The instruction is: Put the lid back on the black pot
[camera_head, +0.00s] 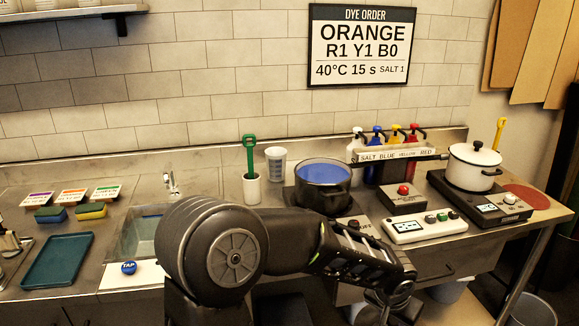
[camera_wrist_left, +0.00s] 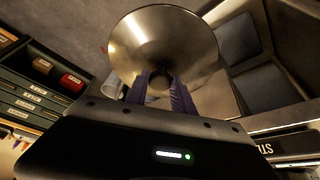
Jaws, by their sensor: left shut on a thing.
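The black pot (camera_head: 323,187) stands open on a dark burner at the back of the counter in the head view, with blue liquid inside. My left gripper (camera_head: 386,305) is low at the front, in front of the counter and to the right of the pot. In the left wrist view my left gripper (camera_wrist_left: 162,84) is shut on a round, shiny metal disc, which looks like the lid (camera_wrist_left: 190,38). The lid is mostly hidden in the head view by the gripper and the bottom edge. My right gripper is not in view.
A white cup with a green-handled tool (camera_head: 251,188) stands left of the pot. Several pump bottles stand behind a labelled rack (camera_head: 402,152) at its right. A control box with a red button (camera_head: 403,197), a white panel (camera_head: 426,227) and a lidded white pot (camera_head: 473,167) are farther right.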

